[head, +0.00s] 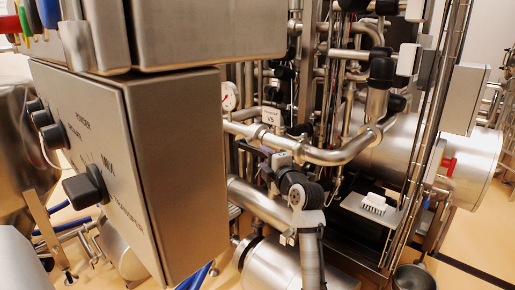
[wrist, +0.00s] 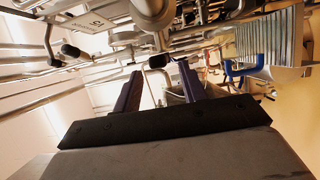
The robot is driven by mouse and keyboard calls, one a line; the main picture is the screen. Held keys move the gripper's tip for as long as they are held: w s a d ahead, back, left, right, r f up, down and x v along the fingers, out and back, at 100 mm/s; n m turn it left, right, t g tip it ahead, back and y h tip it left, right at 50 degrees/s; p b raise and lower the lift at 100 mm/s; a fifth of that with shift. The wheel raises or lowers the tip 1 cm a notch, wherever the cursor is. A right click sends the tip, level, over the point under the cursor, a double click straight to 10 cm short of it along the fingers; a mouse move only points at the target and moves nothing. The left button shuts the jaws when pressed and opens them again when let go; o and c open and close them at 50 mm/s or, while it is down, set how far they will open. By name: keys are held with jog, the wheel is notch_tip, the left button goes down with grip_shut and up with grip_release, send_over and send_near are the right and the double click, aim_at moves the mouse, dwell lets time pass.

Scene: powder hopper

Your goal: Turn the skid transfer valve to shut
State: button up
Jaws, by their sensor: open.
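A white tag marked V5 (head: 272,117) stands on the steel pipework in the middle of the head view; the small line above V5 is too small to read surely. A dark handle-like part (head: 299,129) shows beside it. In the wrist view the tag (wrist: 97,23) is upside down at upper left, with a black-ended part (wrist: 70,50) below it. Another black-ended part (wrist: 158,62) appears between and beyond my fingertips. I cannot tell which is the valve's handle. My gripper (head: 266,153) is open and empty, below the tag, its purple fingers (wrist: 158,76) apart.
A steel control box (head: 175,160) with black knobs (head: 86,185) fills the left foreground. Steel pipes (head: 330,153) run close around my gripper. A pressure gauge (head: 229,96) is left of the tag. A large steel tank (head: 475,160) lies at right.

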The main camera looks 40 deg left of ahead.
aim_at(261, 155)
jog(key=p+x, duration=0.1)
jog(key=x, duration=0.5)
grip_shut()
